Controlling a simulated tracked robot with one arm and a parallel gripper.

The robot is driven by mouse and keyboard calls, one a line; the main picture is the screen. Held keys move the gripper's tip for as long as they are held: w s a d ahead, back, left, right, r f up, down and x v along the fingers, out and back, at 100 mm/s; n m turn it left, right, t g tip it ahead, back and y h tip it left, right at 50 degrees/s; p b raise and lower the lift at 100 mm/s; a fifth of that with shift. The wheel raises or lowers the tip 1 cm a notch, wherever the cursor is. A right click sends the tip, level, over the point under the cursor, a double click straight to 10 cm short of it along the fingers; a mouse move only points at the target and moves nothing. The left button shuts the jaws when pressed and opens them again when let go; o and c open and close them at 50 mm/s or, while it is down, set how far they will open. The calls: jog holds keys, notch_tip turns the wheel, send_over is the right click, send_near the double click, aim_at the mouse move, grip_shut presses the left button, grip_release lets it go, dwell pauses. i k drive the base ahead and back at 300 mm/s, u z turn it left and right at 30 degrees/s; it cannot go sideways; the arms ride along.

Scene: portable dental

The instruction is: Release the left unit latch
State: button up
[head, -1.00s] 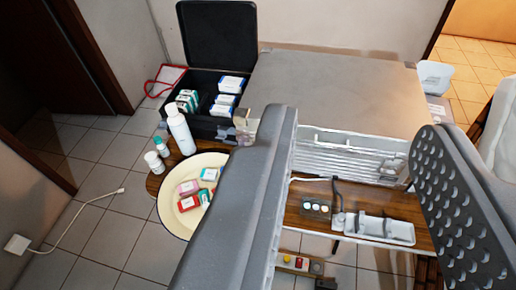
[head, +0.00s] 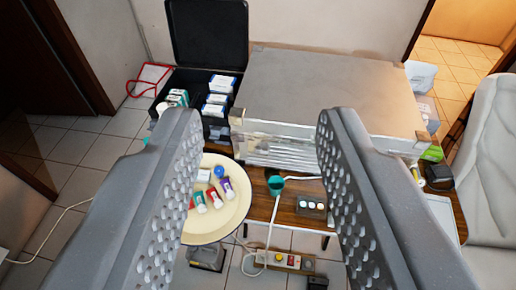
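The dental unit is a flat silver case (head: 330,85) on a wooden table, beyond my fingers. A small pale fitting, probably the left unit latch (head: 236,118), sits at its left front corner. A similar fitting (head: 421,145) sits at its right front corner. My gripper (head: 260,115) is open and empty, with one grey studded finger on each side of the picture. The left latch shows in the gap, closer to the left fingertip; I see no contact. The right finger hides part of the unit's front.
An open black case (head: 208,35) with boxes stands at the back left. A cream round tray (head: 235,218) holds small packets. A teal cup (head: 276,184) and a block with white discs (head: 311,206) are on the table (head: 258,207). A pale chair (head: 490,170) stands at right.

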aim_at(258, 150)
jog(key=z, duration=0.05)
jog(key=k, duration=1.1)
jog(key=u, duration=0.5)
jog(key=i, duration=1.75)
jog(key=z, duration=0.8)
